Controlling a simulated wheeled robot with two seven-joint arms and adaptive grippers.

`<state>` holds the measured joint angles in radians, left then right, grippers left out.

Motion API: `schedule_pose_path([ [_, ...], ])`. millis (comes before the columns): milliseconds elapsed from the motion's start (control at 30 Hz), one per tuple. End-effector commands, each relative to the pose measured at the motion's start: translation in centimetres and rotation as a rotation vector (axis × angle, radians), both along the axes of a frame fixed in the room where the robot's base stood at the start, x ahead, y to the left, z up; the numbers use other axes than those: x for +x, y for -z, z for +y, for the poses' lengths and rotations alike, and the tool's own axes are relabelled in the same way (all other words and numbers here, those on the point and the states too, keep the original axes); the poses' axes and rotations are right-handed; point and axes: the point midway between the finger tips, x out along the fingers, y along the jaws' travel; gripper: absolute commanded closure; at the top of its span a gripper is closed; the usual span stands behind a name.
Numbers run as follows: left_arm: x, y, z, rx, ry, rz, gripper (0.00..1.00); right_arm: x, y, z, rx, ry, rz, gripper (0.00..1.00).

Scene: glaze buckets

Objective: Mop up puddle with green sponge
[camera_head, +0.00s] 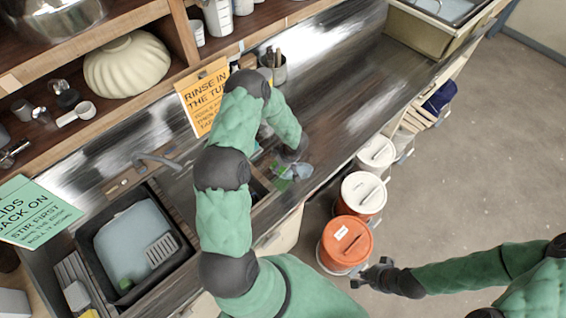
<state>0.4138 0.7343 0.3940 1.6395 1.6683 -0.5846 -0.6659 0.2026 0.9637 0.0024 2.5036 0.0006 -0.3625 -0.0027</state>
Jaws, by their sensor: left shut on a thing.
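My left gripper (292,168) is low over the metal counter (345,105), right of the sink. It is shut on a green sponge (281,171), which shows beside its fingers. The gripper hides part of the sponge, and I cannot tell whether it touches the counter. I cannot make out the puddle clearly; wet-looking glare covers much of the counter. My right gripper (370,274) is open and empty beside the orange bucket, out over the floor.
A sink basin (187,240) holds bluish water and a small green item (125,285). An orange-lidded bucket (345,243) and white-lidded buckets (362,192) stand along the counter's front. A tool cup (273,68) and an orange sign (203,98) are at the back.

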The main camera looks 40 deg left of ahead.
Motion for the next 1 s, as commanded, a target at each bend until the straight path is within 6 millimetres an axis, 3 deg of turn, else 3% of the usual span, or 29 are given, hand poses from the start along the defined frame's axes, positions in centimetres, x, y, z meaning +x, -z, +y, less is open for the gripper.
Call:
schedule_pose_path([
  [233, -0.53, -1.42, -0.08, -0.001, 0.001, 0.001, 0.65, 0.02, -1.40, 0.00, 0.000, 0.000, 0.000, 1.00],
  [1000, -0.54, -1.42, -0.07, 0.000, 0.002, 0.001, 0.65, 0.03, -1.37, -0.01, 0.000, 0.000, 0.000, 1.00],
])
